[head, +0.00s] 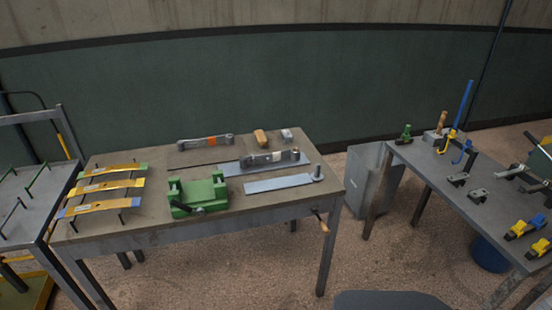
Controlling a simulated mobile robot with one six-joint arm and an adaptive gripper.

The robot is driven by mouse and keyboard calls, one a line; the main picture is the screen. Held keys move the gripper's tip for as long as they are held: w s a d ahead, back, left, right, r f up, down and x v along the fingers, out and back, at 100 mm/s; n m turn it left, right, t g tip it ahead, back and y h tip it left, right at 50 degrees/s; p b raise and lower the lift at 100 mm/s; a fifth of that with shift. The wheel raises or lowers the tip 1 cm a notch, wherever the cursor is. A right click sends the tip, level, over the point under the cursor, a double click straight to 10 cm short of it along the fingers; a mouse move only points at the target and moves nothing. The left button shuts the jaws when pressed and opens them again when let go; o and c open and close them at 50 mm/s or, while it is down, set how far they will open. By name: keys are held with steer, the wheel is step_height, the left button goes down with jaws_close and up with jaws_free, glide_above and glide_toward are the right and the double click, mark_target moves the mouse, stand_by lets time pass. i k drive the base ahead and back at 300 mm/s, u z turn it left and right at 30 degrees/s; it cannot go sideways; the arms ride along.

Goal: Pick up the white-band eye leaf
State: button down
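No leaf with a clear white band can be made out at this size. Three curved yellow leaves lie side by side at the left end of the middle table: one with green ends (115,169), an all-yellow one (108,186) and one with bluish ends (100,206). Each carries a small pale mark; whether it is a band is unclear. A flat grey bar (278,183) lies at the table's right front, with a round upright piece (318,172) at its right end. Another grey bar (232,169) lies behind it, partly hidden. My gripper is not in view.
The middle table (150,225) also holds a green vise-like fixture (198,194), a grey tool with an orange middle (206,141), a level-like grey piece (268,158) and a tan block (260,136). A rack (40,205) stands left. A right table (430,165) holds clamps and tools.

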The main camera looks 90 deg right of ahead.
mark_target(244, 161)
steer(key=z, duration=2.4)
